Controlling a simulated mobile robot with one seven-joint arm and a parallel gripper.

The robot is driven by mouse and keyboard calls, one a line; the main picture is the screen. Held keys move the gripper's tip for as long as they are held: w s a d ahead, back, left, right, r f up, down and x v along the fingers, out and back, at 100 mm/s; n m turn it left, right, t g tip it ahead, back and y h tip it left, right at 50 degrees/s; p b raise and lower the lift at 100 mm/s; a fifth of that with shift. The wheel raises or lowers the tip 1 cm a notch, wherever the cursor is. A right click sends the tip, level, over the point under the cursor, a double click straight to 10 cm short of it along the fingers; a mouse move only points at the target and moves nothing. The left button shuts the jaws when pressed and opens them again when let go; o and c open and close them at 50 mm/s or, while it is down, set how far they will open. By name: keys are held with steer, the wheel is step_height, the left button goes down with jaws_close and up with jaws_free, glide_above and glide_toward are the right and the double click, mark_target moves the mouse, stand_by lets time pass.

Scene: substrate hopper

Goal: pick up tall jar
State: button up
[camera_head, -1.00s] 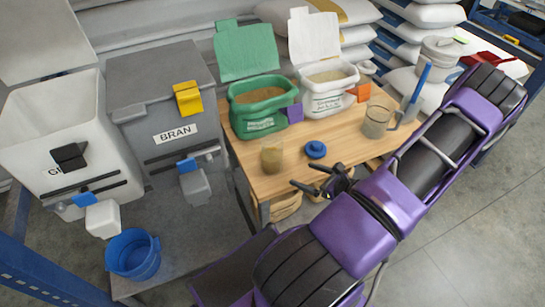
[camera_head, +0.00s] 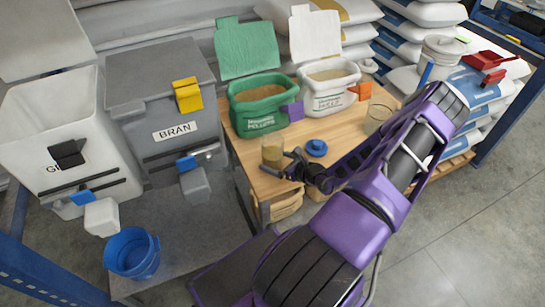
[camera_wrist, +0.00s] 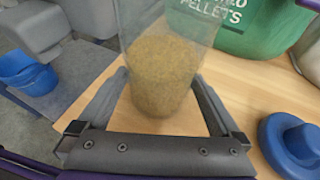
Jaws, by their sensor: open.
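The tall jar (camera_head: 272,152) is clear and partly filled with brown grainy stuff. It stands upright at the near left end of the wooden table (camera_head: 330,133). In the wrist view the tall jar (camera_wrist: 160,72) is between the two fingers, with its top cut off by the frame. My gripper (camera_head: 288,164) is open at the right of the jar in the head view. In the wrist view its fingers (camera_wrist: 162,84) reach along both sides of the jar. I cannot tell whether they touch it.
A blue knobbed lid (camera_head: 316,148) lies close to the gripper; it also shows in the wrist view (camera_wrist: 290,145). A green pellet tub (camera_head: 262,104) and a white tub (camera_head: 329,90) stand behind. Another clear container (camera_head: 377,118) is at the right. A blue bucket (camera_head: 132,253) stands left.

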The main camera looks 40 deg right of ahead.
mark_target(265, 137)
steer(key=shift+w+a+f, duration=0.1)
steer(key=shift+w+f, duration=0.2)
steer(key=shift+w, duration=0.35)
steer(key=shift+c, duration=0.3)
steer(key=c, duration=1.3)
step_height(265, 137, up, 10)
steer(key=shift+r+p, duration=0.1)
steer(key=shift+p, duration=0.75)
steer(key=shift+c, duration=0.2)
